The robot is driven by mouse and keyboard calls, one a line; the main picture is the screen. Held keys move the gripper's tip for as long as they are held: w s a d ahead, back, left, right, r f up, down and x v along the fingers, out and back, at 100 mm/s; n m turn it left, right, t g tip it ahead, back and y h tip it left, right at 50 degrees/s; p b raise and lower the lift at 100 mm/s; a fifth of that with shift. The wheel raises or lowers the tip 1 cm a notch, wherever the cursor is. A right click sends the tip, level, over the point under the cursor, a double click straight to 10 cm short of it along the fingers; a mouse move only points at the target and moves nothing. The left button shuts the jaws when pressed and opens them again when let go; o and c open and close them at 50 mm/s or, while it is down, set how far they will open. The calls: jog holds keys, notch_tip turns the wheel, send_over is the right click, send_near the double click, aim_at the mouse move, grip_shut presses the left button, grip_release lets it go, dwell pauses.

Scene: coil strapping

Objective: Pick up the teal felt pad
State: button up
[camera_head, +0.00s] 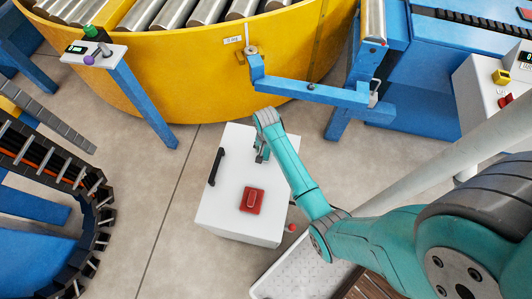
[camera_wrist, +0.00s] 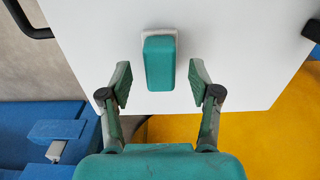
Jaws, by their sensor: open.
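The teal felt pad (camera_wrist: 160,63) shows in the wrist view as a rounded block on a pale grey backing, over the white cabinet top. My gripper (camera_wrist: 160,72) is open, with one green-padded finger on each side of the pad's lower part and a gap to both. How far the fingertips are above the cabinet top I cannot tell. In the head view my gripper (camera_head: 262,154) points down over the cabinet's far part, and the pad cannot be made out there.
The white cabinet (camera_head: 225,215) carries a black handle (camera_head: 216,167) and a red block (camera_head: 252,200). A yellow curved roller conveyor (camera_head: 190,75) and a blue bar (camera_head: 310,92) stand beyond it. A small panel with a green knob (camera_head: 93,50) is at upper left.

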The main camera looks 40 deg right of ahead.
aim_at(266, 152)
jog(key=shift+f, duration=0.95)
grip_shut()
notch_tip(266, 152, up, 10)
jog(key=shift+r, duration=0.1)
jog(key=c, duration=0.7)
grip_release()
jog(key=c, duration=0.4)
